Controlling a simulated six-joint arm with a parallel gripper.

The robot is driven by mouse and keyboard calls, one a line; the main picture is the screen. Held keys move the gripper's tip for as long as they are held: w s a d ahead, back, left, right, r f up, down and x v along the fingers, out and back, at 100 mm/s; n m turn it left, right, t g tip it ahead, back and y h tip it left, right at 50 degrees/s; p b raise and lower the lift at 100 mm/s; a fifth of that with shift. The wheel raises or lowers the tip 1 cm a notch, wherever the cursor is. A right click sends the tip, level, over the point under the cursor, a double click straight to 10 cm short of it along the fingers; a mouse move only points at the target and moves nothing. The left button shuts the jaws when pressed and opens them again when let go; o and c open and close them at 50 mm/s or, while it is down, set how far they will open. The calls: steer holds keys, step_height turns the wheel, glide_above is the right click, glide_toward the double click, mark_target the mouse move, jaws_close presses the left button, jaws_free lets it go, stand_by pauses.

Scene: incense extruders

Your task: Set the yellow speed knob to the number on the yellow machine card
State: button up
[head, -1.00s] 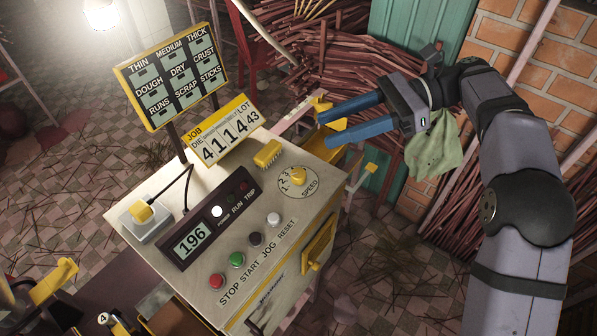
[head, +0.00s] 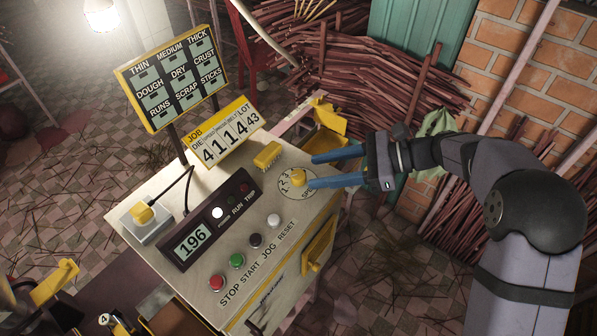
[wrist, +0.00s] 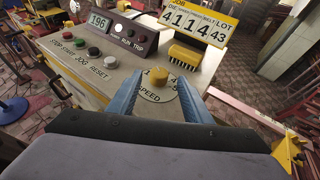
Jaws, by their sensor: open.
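The yellow speed knob (head: 298,177) sits on a round white dial (head: 287,189) marked SPEED on the machine's sloped top. Numbers ring the dial; which one the knob points at is too small to tell. My gripper (head: 313,173) is open, its two blue fingers reaching in from the right. In the wrist view the knob (wrist: 159,75) shows between the fingertips, with no clear contact. The yellow job card (head: 224,133) stands behind, reading 4, 1, 1, 4 and 43 under small headings; DIE and LOT are legible, the middle ones are blurred.
A yellow brush (head: 268,154) lies close behind the dial. STOP, START, JOG and RESET buttons (head: 237,261) line the front left. A display (head: 193,241) reads 196. A board of words (head: 172,77) rises at the back. Stick bundles (head: 370,80) lie beyond.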

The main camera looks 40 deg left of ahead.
mark_target(299, 174)
steer(key=p+x, duration=0.1)
steer(key=x, duration=0.3)
steer(key=shift+s+a+p, duration=0.15)
steer(key=shift+a+p, duration=0.05)
steer(key=shift+p, duration=0.2)
steer(key=shift+x, duration=0.9)
steer(key=shift+f, duration=0.1)
steer(key=c, duration=1.1)
